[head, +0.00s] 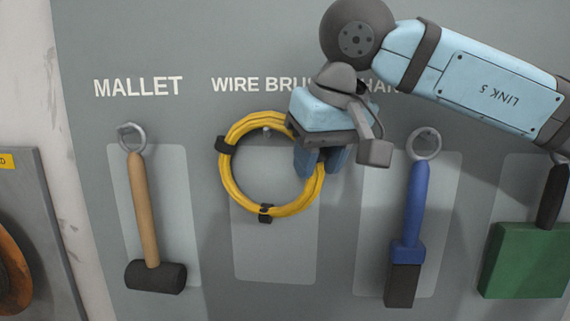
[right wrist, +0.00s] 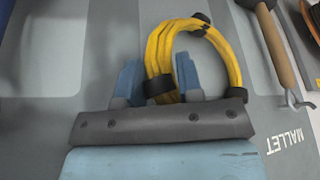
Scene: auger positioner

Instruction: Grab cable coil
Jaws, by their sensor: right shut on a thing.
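The yellow cable coil (head: 229,180) with black ties hangs in front of the grey tool board, at the hook under the "WIRE BRU…" label. My right gripper (head: 320,165) is at the coil's right side, its blue fingers shut around the cable bundle. In the right wrist view the coil (right wrist: 231,62) passes between the two fingers of my right gripper (right wrist: 158,82). I cannot tell if the coil still bears on its hook (head: 266,131). My left gripper is not in view.
A mallet (head: 146,205) hangs to the left. A blue-handled brush (head: 416,205) hangs to the right, close to my gripper. A green tool (head: 524,258) hangs at the far right. An orange round thing (head: 12,270) is at the left edge.

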